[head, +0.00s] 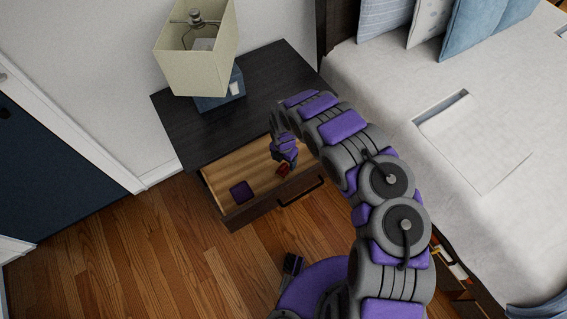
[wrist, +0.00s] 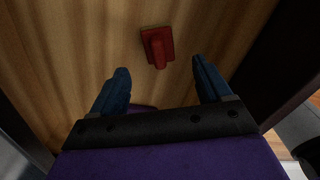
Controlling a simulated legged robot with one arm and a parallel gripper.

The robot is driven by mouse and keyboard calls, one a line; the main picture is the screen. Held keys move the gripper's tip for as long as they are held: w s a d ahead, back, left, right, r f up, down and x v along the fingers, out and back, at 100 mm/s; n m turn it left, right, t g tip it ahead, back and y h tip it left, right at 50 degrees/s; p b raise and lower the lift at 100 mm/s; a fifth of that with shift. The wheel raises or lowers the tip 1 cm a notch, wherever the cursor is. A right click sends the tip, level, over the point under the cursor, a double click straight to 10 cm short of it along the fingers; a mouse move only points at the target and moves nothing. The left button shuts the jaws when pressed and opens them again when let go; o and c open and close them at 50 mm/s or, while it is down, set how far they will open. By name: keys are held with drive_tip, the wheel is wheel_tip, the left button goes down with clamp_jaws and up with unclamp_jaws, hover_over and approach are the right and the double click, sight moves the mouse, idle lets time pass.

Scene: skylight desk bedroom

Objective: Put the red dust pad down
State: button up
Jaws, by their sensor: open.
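The red dust pad (wrist: 157,48) lies on the wooden floor of an open drawer, with its handle facing up. In the head view it is a small red shape (head: 283,169) close to the drawer's front right part. My gripper (wrist: 161,84) is open, with its two blue fingers spread apart and nothing between them. The pad sits just beyond the fingertips in the wrist view, apart from them. In the head view my gripper (head: 287,160) is over the drawer, right by the pad, and its fingertips are hard to make out.
The drawer (head: 228,169) belongs to a dark nightstand (head: 278,72) bearing a lamp (head: 197,45). A dark purple square item (head: 241,192) lies in the drawer's left part. A bed (head: 480,110) stands to the right. Wooden floor (head: 130,260) is clear at front left.

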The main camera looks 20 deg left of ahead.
sight(284, 166)
wheel_tip(284, 166, up, 4)
drive_tip(key=shift+r+p, duration=0.1)
drive_tip(key=shift+p, duration=0.55)
